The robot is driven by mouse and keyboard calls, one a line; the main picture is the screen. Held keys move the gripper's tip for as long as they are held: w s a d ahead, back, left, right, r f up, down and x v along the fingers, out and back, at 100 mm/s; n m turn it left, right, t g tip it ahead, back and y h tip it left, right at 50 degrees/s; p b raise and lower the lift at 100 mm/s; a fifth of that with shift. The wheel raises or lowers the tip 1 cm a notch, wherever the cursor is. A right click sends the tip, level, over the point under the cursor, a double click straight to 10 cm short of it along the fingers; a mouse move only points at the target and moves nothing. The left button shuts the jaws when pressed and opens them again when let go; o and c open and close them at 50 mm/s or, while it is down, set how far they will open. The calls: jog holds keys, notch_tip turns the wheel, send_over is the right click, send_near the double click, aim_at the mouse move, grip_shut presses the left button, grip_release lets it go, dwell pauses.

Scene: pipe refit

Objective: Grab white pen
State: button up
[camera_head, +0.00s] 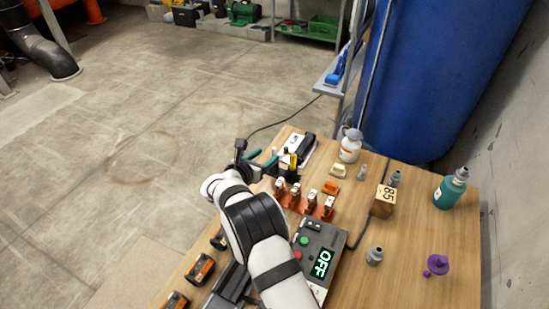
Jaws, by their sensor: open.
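My gripper (262,159) is at the far left edge of the table, at the end of my white and black arm. Its teal fingers look apart, with nothing seen between them. Just right of it stands a small dark holder (291,171) with a yellow item and thin upright items in it. A white pen cannot be told for sure at this size. A thin pale item stands near the fingers, but I cannot tell whether it is the pen or whether it touches them.
A black device on white paper (303,150) lies behind the holder.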

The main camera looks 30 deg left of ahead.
aim_at(273, 151)
jog(key=x, duration=0.3)
jog(key=shift+w+d+f, duration=0.1)
jog(key=shift+w+f, duration=0.05)
jog(key=shift+w, duration=0.15)
grip_shut()
